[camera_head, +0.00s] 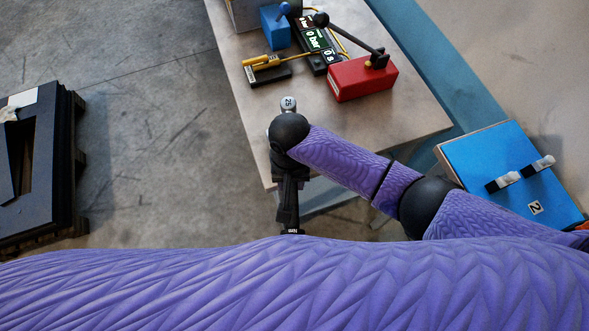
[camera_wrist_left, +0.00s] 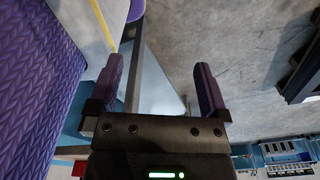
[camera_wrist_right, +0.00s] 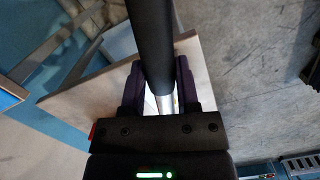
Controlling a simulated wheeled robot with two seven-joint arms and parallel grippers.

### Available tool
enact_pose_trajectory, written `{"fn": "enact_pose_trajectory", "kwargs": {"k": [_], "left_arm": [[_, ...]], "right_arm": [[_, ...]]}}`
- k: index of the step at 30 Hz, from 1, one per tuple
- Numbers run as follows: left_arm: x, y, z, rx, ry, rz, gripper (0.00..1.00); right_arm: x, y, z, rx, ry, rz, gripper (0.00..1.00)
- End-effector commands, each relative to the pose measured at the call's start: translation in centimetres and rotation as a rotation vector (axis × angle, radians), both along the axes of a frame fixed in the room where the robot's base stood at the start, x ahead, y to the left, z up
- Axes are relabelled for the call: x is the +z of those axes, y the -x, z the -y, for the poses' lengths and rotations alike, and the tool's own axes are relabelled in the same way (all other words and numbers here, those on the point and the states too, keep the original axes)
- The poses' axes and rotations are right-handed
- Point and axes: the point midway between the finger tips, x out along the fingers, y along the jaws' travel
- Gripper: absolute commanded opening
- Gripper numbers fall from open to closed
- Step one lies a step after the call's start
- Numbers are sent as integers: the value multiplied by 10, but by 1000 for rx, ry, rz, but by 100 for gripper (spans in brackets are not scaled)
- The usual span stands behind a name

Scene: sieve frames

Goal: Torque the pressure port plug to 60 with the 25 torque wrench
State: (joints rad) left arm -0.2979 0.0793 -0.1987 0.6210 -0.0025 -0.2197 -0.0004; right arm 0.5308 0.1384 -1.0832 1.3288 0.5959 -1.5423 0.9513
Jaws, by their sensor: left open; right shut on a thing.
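The 25 torque wrench shows its round silver end marked 25 (camera_head: 288,103) beyond my right wrist in the head view. In the right wrist view its dark handle and silver shaft (camera_wrist_right: 151,45) run between the purple fingers of my right gripper (camera_wrist_right: 160,88), which is shut on it. In the head view my wrist hides most of the wrench and the fingers. My left gripper (camera_wrist_left: 158,85) is open and empty in the left wrist view; I do not see it in the head view. I cannot make out the pressure port plug.
The grey table (camera_head: 415,118) carries a red box (camera_head: 358,80) with a black lever, a blue block (camera_head: 275,30), a black display unit (camera_head: 315,38) and a yellow tool on a dark base (camera_head: 270,75). A blue-topped stand (camera_head: 490,160) is at right, a dark pallet stack (camera_head: 62,165) at left.

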Motion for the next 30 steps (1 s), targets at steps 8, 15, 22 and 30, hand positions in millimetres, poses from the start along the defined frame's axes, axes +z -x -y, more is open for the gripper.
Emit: {"fn": "enact_pose_trajectory", "kwargs": {"k": [8, 15, 22, 30], "left_arm": [[-41, 6, -6, -9, -11, -14, 99], [-61, 9, -13, -19, -26, -22, 99], [-69, 9, -14, -18, -26, -23, 99], [-62, 7, -9, -15, -18, -17, 99]], "right_arm": [[-35, -1, 0, 0, -2, 2, 0], [-49, -3, 8, 35, 1, 5, 0], [-49, -7, 41, 200, 2, 6, 0], [-45, -22, 87, 448, 1, 4, 0]]}}
